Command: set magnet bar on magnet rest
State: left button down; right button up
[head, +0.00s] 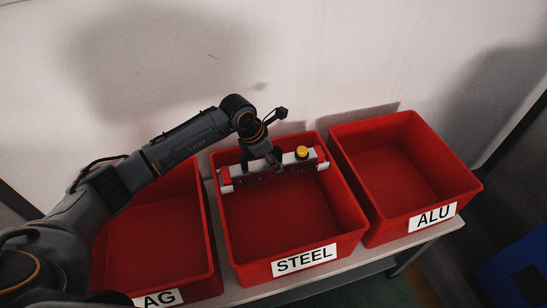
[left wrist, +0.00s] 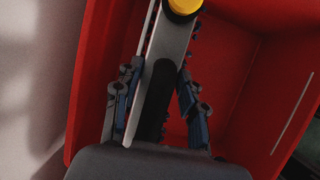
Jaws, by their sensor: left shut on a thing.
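The magnet bar (head: 290,158) is a pale bar with red ends and a yellow knob on top near its right end. It spans the back part of the red STEEL bin (head: 290,270), at about rim height; whether it touches the rim is unclear. Small dark shapes show along its underside. My left gripper (head: 261,167) is shut on the bar, left of the knob. In the left wrist view the bar (left wrist: 174,42) runs between the fingers of my left gripper (left wrist: 155,95). My right gripper is in neither view. I cannot make out a magnet rest.
A red ALU bin (head: 455,190) stands on the right and another red bin (head: 211,262), its label partly hidden by my arm, on the left. All stand on a pale bench (head: 410,240) against a wall. A blue object (head: 515,265) is at lower right.

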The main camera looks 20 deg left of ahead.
pick_arm(q)
jog(key=shift+r, duration=0.1)
jog(key=c, duration=0.8)
grip_release()
jog(key=shift+o, duration=0.6)
